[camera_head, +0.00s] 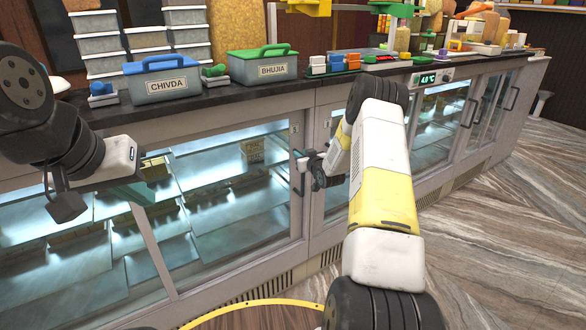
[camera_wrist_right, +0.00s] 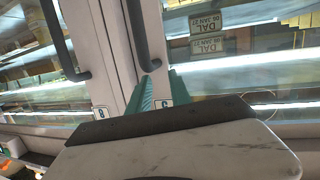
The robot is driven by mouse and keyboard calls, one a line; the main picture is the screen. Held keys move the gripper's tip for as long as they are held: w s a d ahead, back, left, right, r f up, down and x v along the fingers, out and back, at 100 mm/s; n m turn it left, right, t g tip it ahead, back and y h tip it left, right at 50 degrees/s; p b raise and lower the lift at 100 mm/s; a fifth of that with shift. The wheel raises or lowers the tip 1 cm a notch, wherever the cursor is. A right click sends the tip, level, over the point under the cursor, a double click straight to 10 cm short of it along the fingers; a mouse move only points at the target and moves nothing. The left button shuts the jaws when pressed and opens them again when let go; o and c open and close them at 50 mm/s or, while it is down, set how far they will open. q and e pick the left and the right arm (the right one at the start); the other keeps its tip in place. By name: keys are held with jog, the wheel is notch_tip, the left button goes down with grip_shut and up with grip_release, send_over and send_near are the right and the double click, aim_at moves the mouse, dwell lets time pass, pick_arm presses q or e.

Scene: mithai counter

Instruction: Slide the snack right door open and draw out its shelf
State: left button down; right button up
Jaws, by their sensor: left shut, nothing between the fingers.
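A glass door (camera_head: 225,205) in the counter front looks shut, with a dark vertical handle (camera_head: 300,178) at its right edge. I take it for the snack right door. Lit shelves (camera_head: 215,162) show behind the glass. My right gripper (camera_head: 310,170) is at this handle. In the right wrist view, its two teal fingers (camera_wrist_right: 160,86) stand apart at the end of the handle (camera_wrist_right: 139,30); a firm hold does not show. My left gripper (camera_head: 105,200) is shut and empty, in front of the glass further left.
The dark countertop (camera_head: 215,97) bears a CHIVDA box (camera_head: 165,87), a BHUJIA box (camera_head: 262,70) and stacked tubs (camera_head: 98,45). Labelled packs (camera_wrist_right: 208,30) lie behind the glass. More glass doors (camera_head: 440,125) run to the right. The wooden floor (camera_head: 500,240) at right is clear.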

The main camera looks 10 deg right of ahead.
aim_at(303, 178)
jog(key=f, duration=0.4)
jog(key=s+d+f+t, duration=0.1)
jog(key=f, duration=0.3)
jog(key=s+d+f+t, duration=0.1)
jog(key=f, duration=0.3)
jog(key=shift+s+m+y, duration=0.2)
jog(key=shift+m+y, duration=0.1)
jog(key=shift+w+a, duration=0.15)
jog(key=shift+w, duration=1.1)
jog(key=shift+w+a, duration=0.2)
jog(key=shift+w, duration=1.1)
jog(key=shift+w+a, duration=0.15)
jog(key=shift+w, duration=1.1)
jog(key=shift+c, duration=0.5)
grip_shut()
